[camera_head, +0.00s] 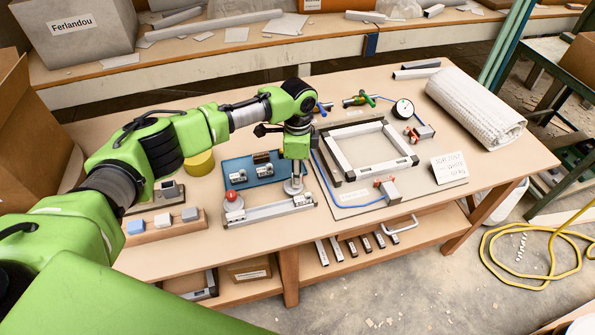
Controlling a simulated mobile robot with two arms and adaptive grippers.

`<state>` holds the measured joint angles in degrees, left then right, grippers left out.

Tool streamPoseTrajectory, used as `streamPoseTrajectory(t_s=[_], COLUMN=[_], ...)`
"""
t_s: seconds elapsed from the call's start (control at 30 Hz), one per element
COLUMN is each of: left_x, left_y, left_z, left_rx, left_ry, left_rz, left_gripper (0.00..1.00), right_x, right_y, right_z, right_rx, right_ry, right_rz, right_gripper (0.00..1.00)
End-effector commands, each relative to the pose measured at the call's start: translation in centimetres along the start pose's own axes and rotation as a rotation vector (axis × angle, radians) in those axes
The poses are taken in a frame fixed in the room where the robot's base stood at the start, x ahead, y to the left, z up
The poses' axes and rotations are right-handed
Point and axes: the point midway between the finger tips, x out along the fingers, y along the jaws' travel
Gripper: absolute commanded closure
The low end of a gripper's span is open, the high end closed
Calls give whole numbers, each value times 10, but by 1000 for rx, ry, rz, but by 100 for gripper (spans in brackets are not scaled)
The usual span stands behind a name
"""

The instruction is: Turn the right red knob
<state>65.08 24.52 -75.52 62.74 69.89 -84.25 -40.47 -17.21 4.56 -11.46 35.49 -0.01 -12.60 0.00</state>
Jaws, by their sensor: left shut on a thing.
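My left gripper (293,184) reaches down from the green arm over the right end of a grey metal rail fixture (265,211). It is shut on a part there, which the gripper and wrist mostly hide. A round red knob (231,195) stands at the left end of the fixture, apart from the gripper. Small red valve knobs show on a fitting (389,190) in front of the light frame and on another fitting (422,132) farther right. My right gripper is not in view.
A blue tray (236,171) lies behind the rail. A light square frame (384,165), a gauge (402,109) and blue hoses lie to the right. A wooden block with small cubes (162,226) is at the left. A rolled white mat (476,105) lies at the table's right.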

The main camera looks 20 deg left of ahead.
Motion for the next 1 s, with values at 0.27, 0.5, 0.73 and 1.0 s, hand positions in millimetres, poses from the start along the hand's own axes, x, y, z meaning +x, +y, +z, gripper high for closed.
streamPoseTrajectory(t_s=[0.27, 0.5, 0.73, 1.0], left_x=[-4, -4, -4, -3], left_y=[2, 2, 3, 3], left_z=[-1, 0, -1, 0], left_rx=[-225, -454, -672, -929], left_ry=[10, 18, 25, 34], left_rz=[6, 6, 6, 5], left_gripper=[100, 100, 100, 100], right_x=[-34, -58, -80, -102], right_y=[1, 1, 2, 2], right_z=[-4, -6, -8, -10], right_rx=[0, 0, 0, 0], right_ry=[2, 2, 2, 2], right_rz=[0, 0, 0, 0], right_gripper=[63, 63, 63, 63])
